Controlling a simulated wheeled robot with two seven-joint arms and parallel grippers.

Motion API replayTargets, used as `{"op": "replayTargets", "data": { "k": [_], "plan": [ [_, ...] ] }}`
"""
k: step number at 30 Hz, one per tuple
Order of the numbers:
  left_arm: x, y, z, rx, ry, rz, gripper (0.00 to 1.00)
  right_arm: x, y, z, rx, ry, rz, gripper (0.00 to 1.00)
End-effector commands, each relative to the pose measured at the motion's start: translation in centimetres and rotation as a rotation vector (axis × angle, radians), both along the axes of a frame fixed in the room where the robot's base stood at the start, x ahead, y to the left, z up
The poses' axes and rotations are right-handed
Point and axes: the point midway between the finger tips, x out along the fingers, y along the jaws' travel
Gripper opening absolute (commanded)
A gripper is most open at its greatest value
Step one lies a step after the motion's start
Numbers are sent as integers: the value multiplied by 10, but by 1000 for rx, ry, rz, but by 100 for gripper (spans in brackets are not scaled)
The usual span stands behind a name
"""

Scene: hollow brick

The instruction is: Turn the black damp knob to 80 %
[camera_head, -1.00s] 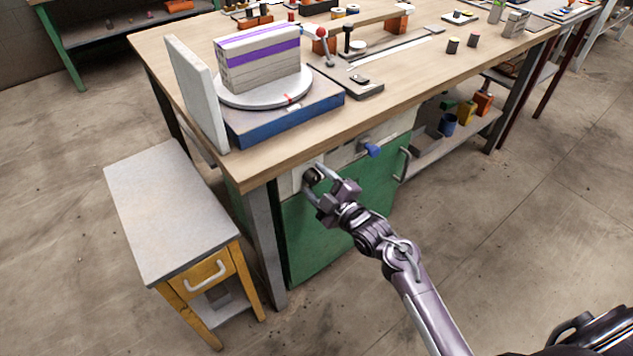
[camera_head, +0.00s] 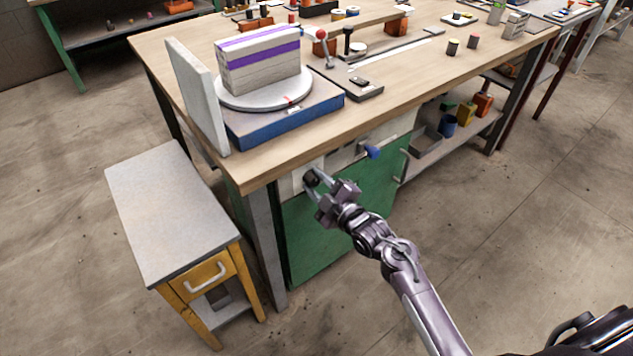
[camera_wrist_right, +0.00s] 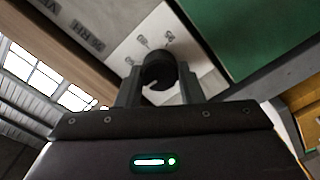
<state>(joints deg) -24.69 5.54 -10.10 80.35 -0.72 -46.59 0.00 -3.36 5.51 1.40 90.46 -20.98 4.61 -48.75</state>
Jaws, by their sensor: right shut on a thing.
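The black damp knob (camera_head: 311,178) sits on a pale panel at the front of the workbench, near its left corner. My right gripper (camera_head: 316,185) is shut on it, coming from the lower right. In the right wrist view the knob (camera_wrist_right: 160,72) is held between the two fingers (camera_wrist_right: 160,90). A light mark shows on the knob's lower left edge. My left gripper is not in view.
A blue-handled control (camera_head: 371,151) sits right of the knob, above the green cabinet front (camera_head: 340,232). The wooden benchtop (camera_head: 400,105) overhangs them and carries a turntable with a striped block (camera_head: 262,62). A low side table (camera_head: 172,215) stands to the left.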

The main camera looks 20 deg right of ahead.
Motion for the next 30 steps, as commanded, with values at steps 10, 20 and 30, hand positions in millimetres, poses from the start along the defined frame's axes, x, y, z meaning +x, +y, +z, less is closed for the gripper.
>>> {"op": "replayTargets", "data": {
  "k": [10,20,30],
  "plan": [
    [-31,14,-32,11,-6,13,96,0,0,3,242,91,1,11],
    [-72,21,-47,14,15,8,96,0,-1,3,538,199,1,11],
    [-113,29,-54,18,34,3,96,1,-2,3,844,308,-1,11]
  ]
}}
